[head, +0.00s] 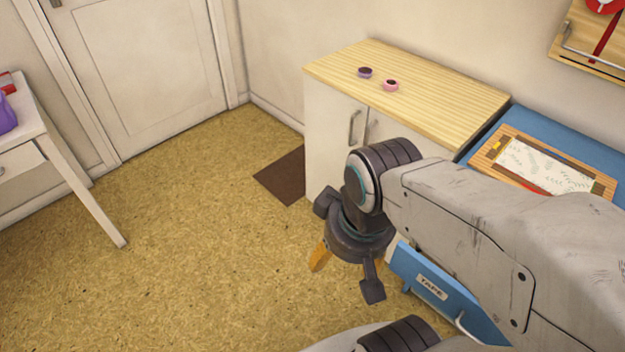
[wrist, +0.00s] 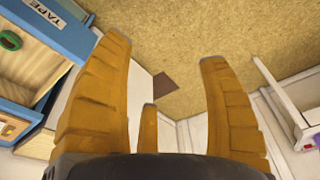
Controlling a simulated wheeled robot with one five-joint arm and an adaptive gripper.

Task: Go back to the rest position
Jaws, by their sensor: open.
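My gripper (head: 345,270) hangs in front of the wooden-topped cabinet in the head view, pointing down over the floor. In the wrist view my gripper (wrist: 165,75) has its orange fingers spread wide, with nothing between them but floor. A purple inkpad (head: 365,72) and a pink inkpad (head: 391,85) sit apart on the cabinet top (head: 440,88). My gripper is well away from both and touches neither. My arm hides part of the cabinet front.
A blue drawer (head: 432,287) labelled TAPE stands open near my arm; a green tape roll (wrist: 10,40) shows there in the wrist view. A framed board (head: 545,165) lies on the blue top. A white table (head: 20,125) stands left. The yellow floor (head: 190,250) between is clear.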

